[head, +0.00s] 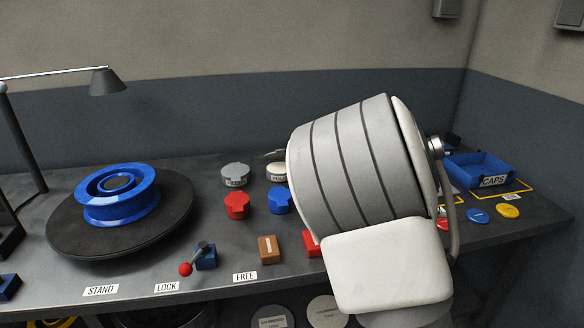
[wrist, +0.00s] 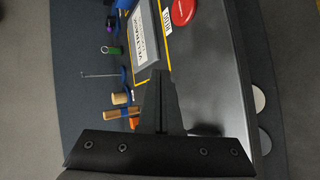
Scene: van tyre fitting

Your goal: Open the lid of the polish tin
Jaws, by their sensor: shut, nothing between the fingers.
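A white round lidded tin (head: 277,172) stands at the back of the bench, just left of my arm; its label is partly readable and I cannot be sure that it is the polish tin. A grey round lidded tin (head: 235,175) with a small label stands to its left. Both lids look shut. My gripper (wrist: 159,78) shows in the wrist view with its dark fingers together and empty. It points over the bench near a grey labelled block (wrist: 147,38). In the head view my arm hides the gripper.
Red (head: 237,206) and blue (head: 280,200) lidded tins stand in front. A blue wheel (head: 117,196) sits on a black turntable at left. A red-knobbed lever (head: 186,269) is at the front edge. A blue caps tray (head: 480,169) and coloured discs are at right.

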